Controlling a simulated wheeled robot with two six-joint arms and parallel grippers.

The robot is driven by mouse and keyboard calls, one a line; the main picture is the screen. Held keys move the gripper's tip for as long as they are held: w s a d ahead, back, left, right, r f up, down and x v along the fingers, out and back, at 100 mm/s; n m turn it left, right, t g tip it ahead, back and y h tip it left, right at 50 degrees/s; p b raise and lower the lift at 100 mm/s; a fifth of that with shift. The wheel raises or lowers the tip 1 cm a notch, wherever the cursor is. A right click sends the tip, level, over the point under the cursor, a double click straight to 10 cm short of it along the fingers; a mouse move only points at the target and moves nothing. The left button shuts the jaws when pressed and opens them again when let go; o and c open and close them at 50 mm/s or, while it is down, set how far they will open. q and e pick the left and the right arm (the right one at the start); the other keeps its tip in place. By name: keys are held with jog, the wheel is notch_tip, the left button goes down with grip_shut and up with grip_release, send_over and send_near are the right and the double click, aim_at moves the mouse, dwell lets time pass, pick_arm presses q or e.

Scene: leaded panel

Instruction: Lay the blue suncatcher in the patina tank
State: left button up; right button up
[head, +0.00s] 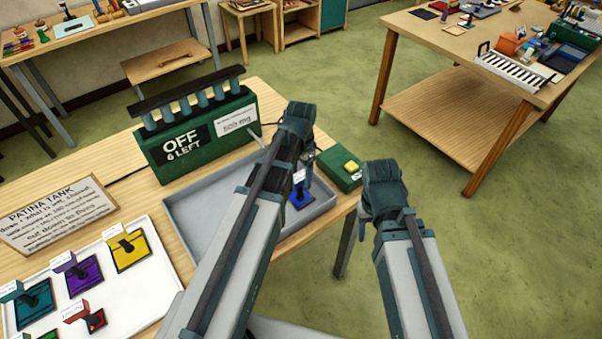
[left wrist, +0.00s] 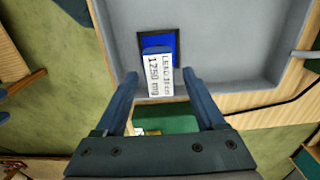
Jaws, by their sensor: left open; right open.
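The blue suncatcher (head: 301,198) is a blue square with a dark border. It appears to lie flat inside the grey patina tank (head: 197,208), near its right end. In the left wrist view the suncatcher (left wrist: 160,43) shows a white label reading 1250 mg that stands over part of it, with the tank floor (left wrist: 225,35) around it. My left gripper (left wrist: 147,76) is open, its fingers on either side of the label, with visible gaps. In the head view its arm partly covers the tank.
A green box with an "OFF 6 LEFT" sign (head: 183,143) stands behind the tank. A small green box with a yellow button (head: 351,167) is at its right. A white tray (head: 130,285) holds several other coloured suncatchers. A paper sign (head: 58,213) lies left.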

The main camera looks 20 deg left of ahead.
pick_arm(q)
notch_tip(320, 180, up, 11)
jog(key=p, duration=1.1)
jog(key=s+d+n+y, duration=0.1)
jog(key=s+d+n, duration=0.3)
jog(key=s+d, duration=0.6)
jog(key=s, duration=0.4)
jog(key=shift+s+d+r, duration=0.15)
jog(key=shift+d, duration=0.1)
notch_tip(320, 180, down, 13)
jog(key=b, duration=1.3)
jog(key=shift+r, duration=0.15)
